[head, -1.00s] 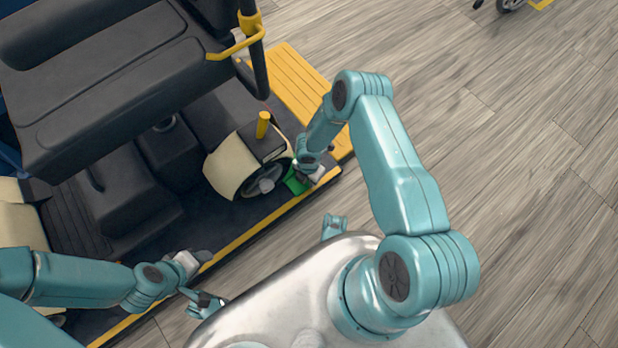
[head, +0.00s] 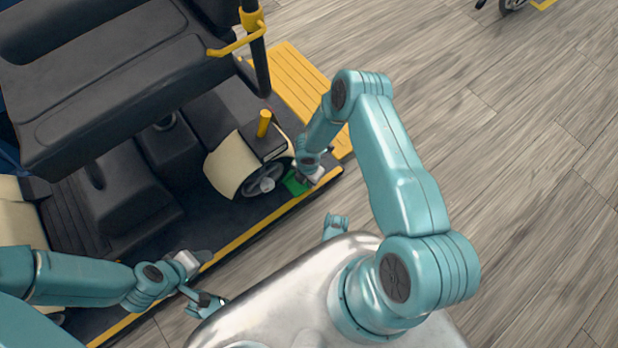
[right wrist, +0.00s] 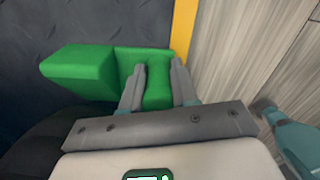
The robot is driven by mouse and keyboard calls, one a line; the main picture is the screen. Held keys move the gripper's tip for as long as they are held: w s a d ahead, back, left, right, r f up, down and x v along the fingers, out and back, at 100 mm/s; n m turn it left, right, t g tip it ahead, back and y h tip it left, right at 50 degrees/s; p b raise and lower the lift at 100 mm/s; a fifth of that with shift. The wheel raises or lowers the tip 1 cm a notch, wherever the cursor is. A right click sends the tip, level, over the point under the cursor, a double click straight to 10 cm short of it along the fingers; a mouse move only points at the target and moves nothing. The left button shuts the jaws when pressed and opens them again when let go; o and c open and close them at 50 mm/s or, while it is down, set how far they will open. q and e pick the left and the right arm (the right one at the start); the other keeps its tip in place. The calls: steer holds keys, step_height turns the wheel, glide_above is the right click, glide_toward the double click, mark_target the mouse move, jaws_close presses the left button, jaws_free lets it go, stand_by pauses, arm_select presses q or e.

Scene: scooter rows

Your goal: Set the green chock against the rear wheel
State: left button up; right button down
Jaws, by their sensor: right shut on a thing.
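The green chock (head: 295,184) is at the right side of the wheel (head: 266,181), close to the tyre, over the dark deck near its yellow edge. I cannot tell in the head view whether chock and tyre touch. My right gripper (head: 307,176) is shut on the chock. In the right wrist view the chock (right wrist: 95,70) lies between the two grey fingers (right wrist: 158,85), its taller wedge end to the left, and a dark rounded shape, perhaps the tyre, shows at lower left. My left gripper (head: 203,272) is near the deck's front edge, its fingers too unclear to judge.
A cream fender (head: 228,167) with a yellow-topped lever (head: 263,124) covers the wheel. A black seat and yellow-and-black pole (head: 254,50) rise behind. A yellow ramp (head: 297,83) lies beyond the deck.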

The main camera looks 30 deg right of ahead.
arm_select(q)
steer(key=shift+f, duration=0.15)
arm_select(e)
steer(key=shift+s+a, duration=0.15)
steer(key=shift+a, duration=0.6)
arm_select(q)
steer(key=shift+f+b, duration=0.2)
steer(key=shift+b, duration=0.2)
stand_by(0.4)
arm_select(e)
steer(key=c, duration=0.8)
jaws_free()
steer(key=shift+d, duration=0.1)
arm_select(q)
steer(key=s+r+g+p, duration=0.1)
steer(key=s+r+p, duration=0.2)
steer(key=r+p, duration=0.4)
steer(key=shift+s+d+r+p, duration=0.2)
steer(key=shift+s+d+p, duration=0.15)
steer(key=shift+d, duration=0.1)
arm_select(e)
steer(key=shift+r, duration=8.15)
